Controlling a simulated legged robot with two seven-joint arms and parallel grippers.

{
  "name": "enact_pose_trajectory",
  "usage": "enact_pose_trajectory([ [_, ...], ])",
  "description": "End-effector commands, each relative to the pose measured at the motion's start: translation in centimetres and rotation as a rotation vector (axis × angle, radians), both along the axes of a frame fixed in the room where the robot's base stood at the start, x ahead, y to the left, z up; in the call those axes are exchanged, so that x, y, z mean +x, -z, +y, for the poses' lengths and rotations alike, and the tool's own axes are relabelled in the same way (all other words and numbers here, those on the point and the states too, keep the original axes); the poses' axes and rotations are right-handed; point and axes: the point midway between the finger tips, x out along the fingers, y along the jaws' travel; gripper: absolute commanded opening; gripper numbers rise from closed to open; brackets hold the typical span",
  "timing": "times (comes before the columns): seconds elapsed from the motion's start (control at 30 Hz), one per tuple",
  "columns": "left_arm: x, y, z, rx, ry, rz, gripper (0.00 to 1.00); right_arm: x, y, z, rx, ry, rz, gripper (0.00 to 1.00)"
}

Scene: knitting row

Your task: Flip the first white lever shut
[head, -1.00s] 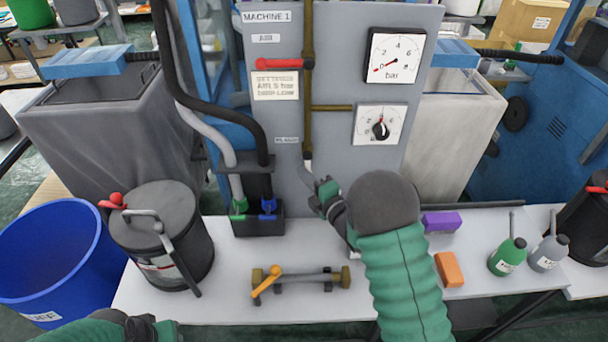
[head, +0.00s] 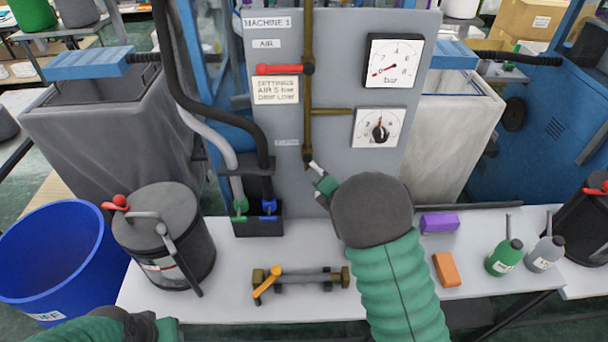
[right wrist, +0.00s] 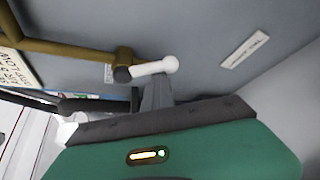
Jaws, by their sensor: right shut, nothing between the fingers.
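The white lever (head: 316,166) sits on a dark pivot at the lower end of the brown pipe on the machine panel. It slants down to the right in the head view. In the right wrist view the lever (right wrist: 152,69) reaches right from the pivot to a round white knob. My right gripper (head: 325,184) is shut and empty. Its fingertips (right wrist: 157,84) are right at the lever's side; whether they touch cannot be told. My left arm's green and black end (head: 150,329) shows at the bottom left; its fingers are hidden.
The white bench holds a black pot (head: 165,240), a rod with a yellow lever (head: 266,284), purple and orange blocks, and small bottles.

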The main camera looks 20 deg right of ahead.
Motion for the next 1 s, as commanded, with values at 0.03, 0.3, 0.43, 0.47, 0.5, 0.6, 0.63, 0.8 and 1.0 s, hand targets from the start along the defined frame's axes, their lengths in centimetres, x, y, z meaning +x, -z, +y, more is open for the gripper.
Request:
enact_pose_trajectory([
  [0.03,0.0,-0.4,0.0,0.000,0.000,0.000,0.36,-0.1,-0.4,-0.1,-0.043,-0.001,0.012,0.00],
  [0.3,0.0,-1.4,0.0,0.000,0.000,0.000,0.36,-0.3,-1.0,-1.1,-0.290,-0.002,0.083,0.00],
  [0.43,0.0,-1.8,0.0,0.000,0.000,0.000,0.36,-0.5,-1.4,-1.5,-0.409,-0.002,0.117,0.00],
  [0.47,0.0,-1.9,0.0,0.000,0.000,0.000,0.36,-0.5,-1.5,-1.6,-0.436,-0.002,0.125,0.00],
  [0.5,0.0,-2.1,0.0,0.000,0.000,0.000,0.36,-0.5,-1.6,-1.7,-0.474,-0.002,0.136,0.00],
  [0.6,0.0,-2.3,0.0,0.000,0.000,0.000,0.36,-0.6,-2.0,-1.9,-0.564,-0.004,0.161,0.00],
  [0.63,0.0,-2.4,0.0,0.000,0.000,0.000,0.36,-0.6,-2.1,-2.1,-0.591,-0.001,0.169,0.00],
  [0.8,0.0,-2.7,0.0,0.000,0.000,0.000,0.36,-0.7,-2.7,-2.6,-0.607,0.001,0.175,0.00],
  [1.0,0.0,-2.9,0.0,0.000,0.000,0.000,0.36,-0.8,-3.3,-2.8,-0.605,0.000,0.174,0.00],
])
